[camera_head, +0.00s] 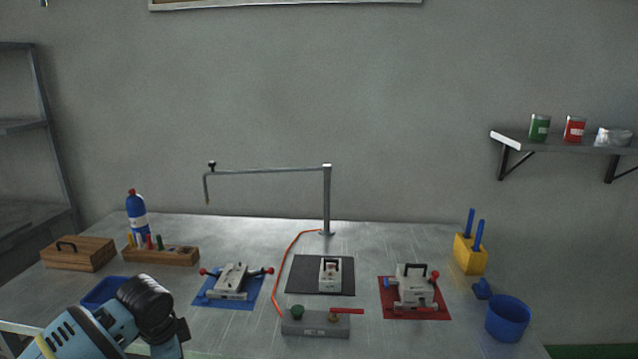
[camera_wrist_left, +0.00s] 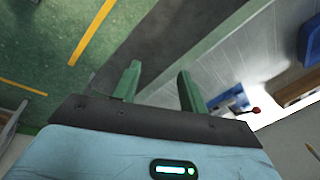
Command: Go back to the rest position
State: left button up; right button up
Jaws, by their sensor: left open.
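My left gripper (camera_wrist_left: 156,70) shows in the left wrist view as two green fingers set well apart, with nothing between them. Green floor with yellow lines and a dark grey strip lie beyond the fingers. In the head view my left arm comes in at the lower left, at the table's front left edge. The fingers of that gripper cannot be made out there. My right arm and gripper show in neither view.
The metal table (camera_head: 380,240) holds a blue tray (camera_head: 98,294), a blue mat (camera_head: 245,300), a black mat (camera_head: 300,272), a red mat (camera_head: 440,311), a grey control box (camera_head: 315,325) and a blue cup (camera_head: 508,320). A thin metal post (camera_head: 327,200) stands at the back.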

pick_arm(q)
jog(key=s+d+f+n+t+h, duration=0.2)
jog(key=s+d+f, duration=0.45)
jog(key=f, duration=0.25)
jog(key=s+d+f+n+t+h, duration=0.1)
jog(key=s+d+f+n+h, duration=0.1)
jog(key=s+d+f, duration=0.6)
jog(key=s+a+f+n+t+y, duration=0.1)
jog(key=s+a+f+n, duration=0.1)
jog(key=s, duration=0.8)
jog(key=s+a+f+n+t, duration=0.2)
jog(key=s+a+n, duration=0.1)
jog(key=s, duration=0.7)
jog(key=shift+s+a+f+n+y, duration=0.3)
jog(key=shift+s+f+n+y, duration=0.1)
jog(key=shift+n, duration=0.2)
